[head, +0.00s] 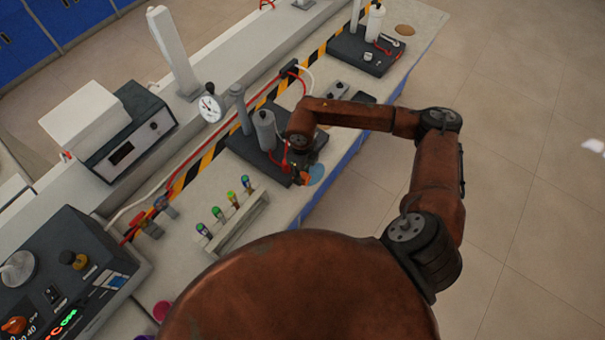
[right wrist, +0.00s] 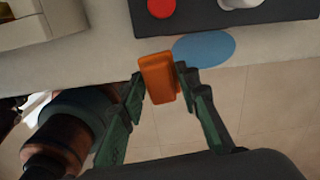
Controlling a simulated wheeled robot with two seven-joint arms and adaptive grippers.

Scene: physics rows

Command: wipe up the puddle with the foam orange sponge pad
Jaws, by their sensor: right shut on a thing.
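The foam orange sponge pad (right wrist: 158,80) is between the fingers of my right gripper (right wrist: 158,82), which is shut on it. In the head view the sponge (head: 302,178) is a small orange patch beside the right gripper (head: 298,172). The blue puddle (right wrist: 204,48) is a flat oval on the bench top, just right of the sponge in the right wrist view. It also shows in the head view (head: 317,173), near the bench's front edge. I cannot tell whether the sponge touches the bench. My left gripper is not in view.
A dark stand base (head: 250,152) with a grey cylinder (head: 265,130) is just behind the puddle. A rack of colored tubes (head: 232,226) stands to the left. A brown patch (head: 404,30) lies at the bench's far end.

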